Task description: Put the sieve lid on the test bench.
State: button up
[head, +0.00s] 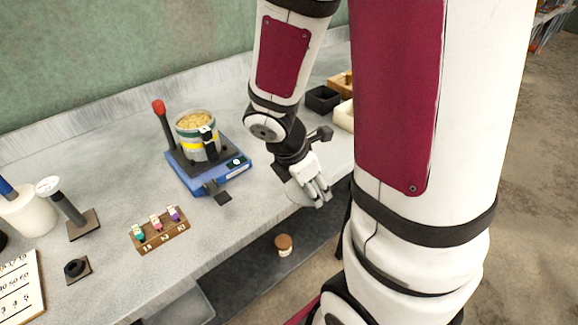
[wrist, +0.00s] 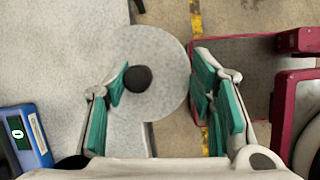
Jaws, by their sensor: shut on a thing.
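The sieve lid (wrist: 165,55) is a flat pale grey disc with a round black knob, below my gripper in the wrist view. It overlaps the bench's front edge, with its right part out over the floor. My gripper (wrist: 160,88) is shut on the lid; the left pad is close to the knob and the right pad at the rim, and the exact contact is unclear. In the head view my gripper (head: 318,195) is at the front edge of the grey test bench (head: 215,235), and only a pale sliver of the lid (head: 294,197) shows.
A blue device (head: 225,178) carrying a grain-filled sieve (head: 200,145) stands left of my gripper; its corner shows in the wrist view (wrist: 30,130). A small rack (head: 160,232) with coloured pieces stands nearer the front. Black and pale bins (head: 322,98) stand behind.

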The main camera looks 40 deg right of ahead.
jog(key=w+d, duration=0.1)
jog(key=w, duration=0.3)
jog(key=w+d, duration=0.2)
jog(key=w, duration=0.2)
jog(key=w+d+f+b, duration=0.1)
jog(key=w+d, duration=0.1)
jog(key=w, duration=0.2)
jog(key=shift+d+f, duration=0.1)
jog(key=shift+d, duration=0.05)
jog(key=shift+w+f, duration=0.1)
jog(key=shift+f, duration=1.7)
jog(key=shift+f+b, duration=0.15)
jog(key=shift+b, duration=0.2)
jog(key=o, duration=1.6)
jog(key=shift+c, duration=0.2)
